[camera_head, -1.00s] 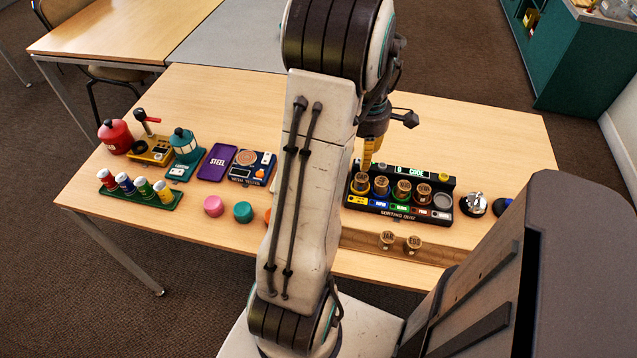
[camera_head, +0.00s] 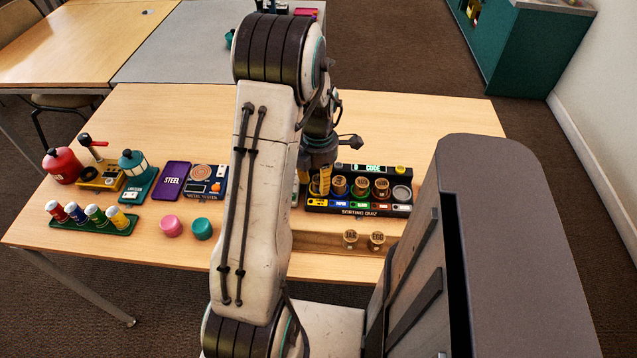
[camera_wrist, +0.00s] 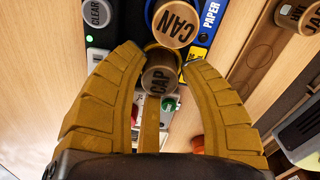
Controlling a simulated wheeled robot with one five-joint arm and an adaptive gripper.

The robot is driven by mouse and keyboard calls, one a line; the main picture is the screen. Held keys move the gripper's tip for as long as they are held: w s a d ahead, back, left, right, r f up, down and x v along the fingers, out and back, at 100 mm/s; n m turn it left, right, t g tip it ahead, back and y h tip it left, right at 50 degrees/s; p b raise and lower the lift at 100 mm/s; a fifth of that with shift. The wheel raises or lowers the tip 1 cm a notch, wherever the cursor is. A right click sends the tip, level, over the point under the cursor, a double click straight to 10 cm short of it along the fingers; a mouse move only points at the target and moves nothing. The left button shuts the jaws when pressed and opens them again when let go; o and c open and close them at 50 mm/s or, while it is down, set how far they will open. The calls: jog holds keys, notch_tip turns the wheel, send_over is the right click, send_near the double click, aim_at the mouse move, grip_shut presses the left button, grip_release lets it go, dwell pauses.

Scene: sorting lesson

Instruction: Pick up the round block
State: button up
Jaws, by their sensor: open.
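A round wooden block marked CAP (camera_wrist: 158,80) stands between my fingers in the wrist view, at the end of a row of similar blocks. My gripper (camera_wrist: 165,58) is open, one finger on each side of it; I cannot tell whether they touch it. In the head view my gripper (camera_head: 321,180) is down at the left end of the black sorting quiz rack (camera_head: 357,210). A round block marked CAN (camera_wrist: 174,22) sits beside CAP. A pink round block (camera_head: 171,226) and a teal one (camera_head: 202,229) lie on the table, left of my arm.
Two labelled round blocks (camera_head: 363,240) stand on a wooden strip in front of the rack. A metal tester (camera_head: 205,181), a purple STEEL card (camera_head: 173,180), a lantern (camera_head: 133,164) and a green bottle rack (camera_head: 92,219) stand left. The table's back middle is clear.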

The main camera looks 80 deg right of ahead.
jog(key=shift+f, duration=0.75)
jog(key=c, duration=0.5)
jog(key=shift+c, duration=0.2)
